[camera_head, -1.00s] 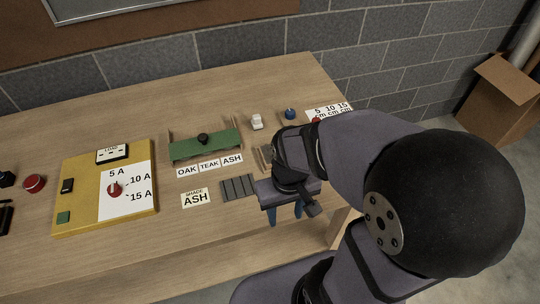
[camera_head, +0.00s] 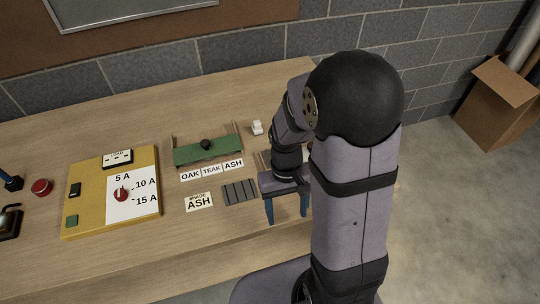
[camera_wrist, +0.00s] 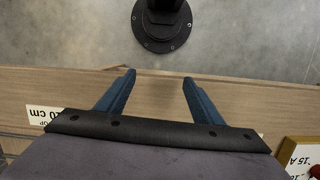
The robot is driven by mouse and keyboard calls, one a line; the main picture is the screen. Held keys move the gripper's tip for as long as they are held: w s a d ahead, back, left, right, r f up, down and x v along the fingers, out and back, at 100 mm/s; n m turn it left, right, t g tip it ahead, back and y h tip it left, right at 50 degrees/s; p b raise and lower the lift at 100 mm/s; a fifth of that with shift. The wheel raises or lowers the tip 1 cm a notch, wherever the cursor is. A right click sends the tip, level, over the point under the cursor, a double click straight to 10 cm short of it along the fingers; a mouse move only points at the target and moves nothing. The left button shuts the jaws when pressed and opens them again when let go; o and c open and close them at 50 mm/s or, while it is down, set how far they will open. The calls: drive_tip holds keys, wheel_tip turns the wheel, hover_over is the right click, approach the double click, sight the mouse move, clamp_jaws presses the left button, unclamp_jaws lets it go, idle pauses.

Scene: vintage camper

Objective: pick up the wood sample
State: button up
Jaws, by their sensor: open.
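I cannot make out a piece that is clearly the wood sample. Thin light-brown wooden pieces (camera_head: 262,161) show partly behind my arm, but I cannot tell what they are. My gripper (camera_head: 287,217) points down over the front right part of the bench, right of a dark slotted block (camera_head: 240,192). In the wrist view my gripper (camera_wrist: 158,77) has its blue fingers spread, with nothing between them but bench top and its edge.
A green tray with a black knob (camera_head: 206,153) stands behind the labels. A yellow switch board (camera_head: 85,208) is at left, with a red button (camera_head: 41,187) beyond it. A small white object (camera_head: 257,128) stands behind. The bench's front strip (camera_head: 170,245) is clear.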

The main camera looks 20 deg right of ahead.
drive_tip(key=t, duration=0.1)
approach(270, 160)
drive_tip(key=s+f, duration=0.2)
drive_tip(key=s, duration=0.1)
drive_tip(key=s+f, duration=0.3)
drive_tip(key=shift+s+f+p, duration=0.1)
drive_tip(key=shift+f+p, duration=0.05)
drive_tip(key=shift+p, duration=0.25)
drive_tip(key=shift+t, duration=0.9)
drive_tip(key=w+r, duration=0.1)
drive_tip(key=w, duration=0.1)
drive_tip(key=w+r, duration=0.3)
drive_tip(key=w, duration=0.1)
drive_tip(key=shift+w+d+r, duration=0.15)
drive_tip(key=shift+w+d, duration=0.05)
drive_tip(key=shift+w, duration=0.05)
drive_tip(key=shift+s+r, duration=0.15)
drive_tip(key=shift+s, duration=0.05)
drive_tip(key=shift+s+n, duration=0.2)
drive_tip(key=shift+n, duration=0.1)
drive_tip(key=shift+f, duration=0.3)
drive_tip(key=shift+w+a+f+p, duration=0.1)
drive_tip(key=shift+f+p, duration=0.8)
drive_tip(key=shift+f, duration=0.8)
drive_tip(key=shift+w+a+f+p, duration=0.1)
drive_tip(key=shift+f+p, duration=0.75)
drive_tip(key=shift+f, duration=0.85)
drive_tip(key=c, duration=1.2)
